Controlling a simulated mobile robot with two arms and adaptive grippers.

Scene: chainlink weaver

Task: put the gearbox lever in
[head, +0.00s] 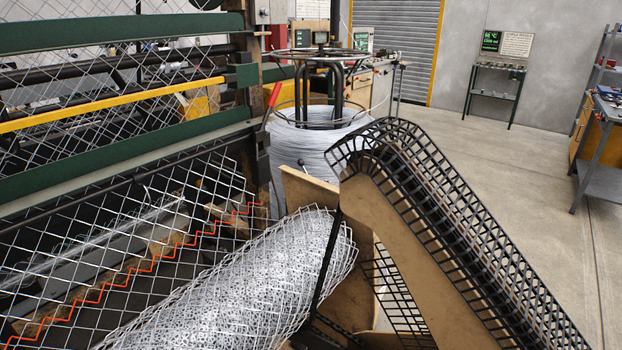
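A lever with a red grip (273,95) stands tilted at the right end of the weaving machine, beside its dark upright post. Its lower end runs down behind the machine parts, and I cannot tell whether it is the gearbox lever. A small dark ball knob (301,162) shows lower down, near a tan panel. I cannot make out a gearbox housing or whether a lever is engaged. Neither gripper shows, so nothing can be seen held.
A roll of chainlink mesh (240,280) lies in front of the machine, with an orange wire crossing the mesh at left. A wire coil on a stand (318,135) is behind. Tan and black latticed parts block the right foreground. Open floor (500,150) lies at right.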

